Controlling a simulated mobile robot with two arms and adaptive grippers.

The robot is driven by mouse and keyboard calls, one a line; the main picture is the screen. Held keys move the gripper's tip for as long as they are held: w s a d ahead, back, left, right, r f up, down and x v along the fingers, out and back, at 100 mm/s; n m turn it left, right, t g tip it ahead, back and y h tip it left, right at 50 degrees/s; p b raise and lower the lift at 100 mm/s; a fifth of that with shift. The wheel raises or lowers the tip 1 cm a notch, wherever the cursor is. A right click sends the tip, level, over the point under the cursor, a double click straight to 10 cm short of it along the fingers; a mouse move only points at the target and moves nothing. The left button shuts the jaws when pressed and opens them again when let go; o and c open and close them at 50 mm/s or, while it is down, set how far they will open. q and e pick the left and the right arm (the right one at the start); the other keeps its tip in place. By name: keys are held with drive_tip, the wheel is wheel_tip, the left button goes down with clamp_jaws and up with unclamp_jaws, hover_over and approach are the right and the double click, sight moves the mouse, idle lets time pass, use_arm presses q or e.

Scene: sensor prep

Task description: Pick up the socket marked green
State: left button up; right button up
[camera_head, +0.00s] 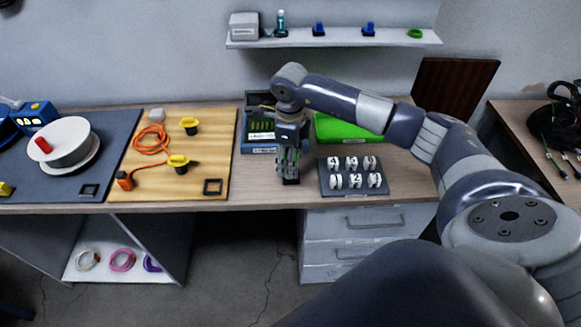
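My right gripper (289,174) points down over the front part of the table, between a blue organizer box (259,146) and a dark tray (352,188). A small dark piece shows at its fingertips; I cannot tell whether it is held, stands behind them or is part of the fingers. I cannot make out a socket with a green mark. Two black pieces with yellow tops, a rear one (189,126) and a front one (178,164), stand on the wooden mat (207,170). My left gripper is not in view.
The tray holds several white numbered pieces. A green bin (342,129) stands behind it, partly hidden by my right arm. An orange cable (151,140) lies on the mat, and a white spool (62,141) stands at left. A shelf (333,41) hangs on the wall.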

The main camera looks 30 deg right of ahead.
wheel_tip(320, 180, down, 2)
drive_tip(key=shift+s+f, duration=0.15)
drive_tip(key=shift+f, duration=0.15)
drive_tip(key=shift+c, duration=1.3)
drive_tip(key=c, duration=0.8)
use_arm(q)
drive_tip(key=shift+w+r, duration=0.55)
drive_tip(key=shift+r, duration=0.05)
